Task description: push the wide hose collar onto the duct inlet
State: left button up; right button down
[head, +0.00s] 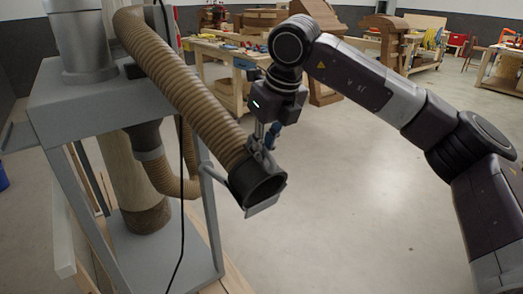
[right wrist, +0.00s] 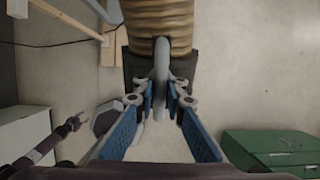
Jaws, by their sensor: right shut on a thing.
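The wide hose collar (head: 262,188) is the black, open-ended cuff on the lower end of a thick tan ribbed hose (head: 185,85). It tilts down, with its mouth facing the lower right. My right gripper (head: 264,140) comes from above and is shut on a grey loop handle at the collar; the loop shows between its blue-padded fingers in the right wrist view (right wrist: 160,72). The dark collar (right wrist: 138,78) is partly hidden behind them there. I cannot make out the duct inlet with certainty. A small dark gripper (right wrist: 74,124), seemingly my left, shows there, too small to judge.
A grey machine stand (head: 105,100) with a smaller ribbed hose (head: 165,178) stands at left. A grey bracket (head: 262,207) lies just under the collar. A green box (right wrist: 265,148) shows in the right wrist view. Workbenches stand behind; the floor at right is clear.

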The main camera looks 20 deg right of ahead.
jog(key=shift+r, duration=0.35)
jog(key=shift+r+p, duration=2.45)
jog(key=shift+r, duration=0.9)
jog(key=shift+f, duration=0.15)
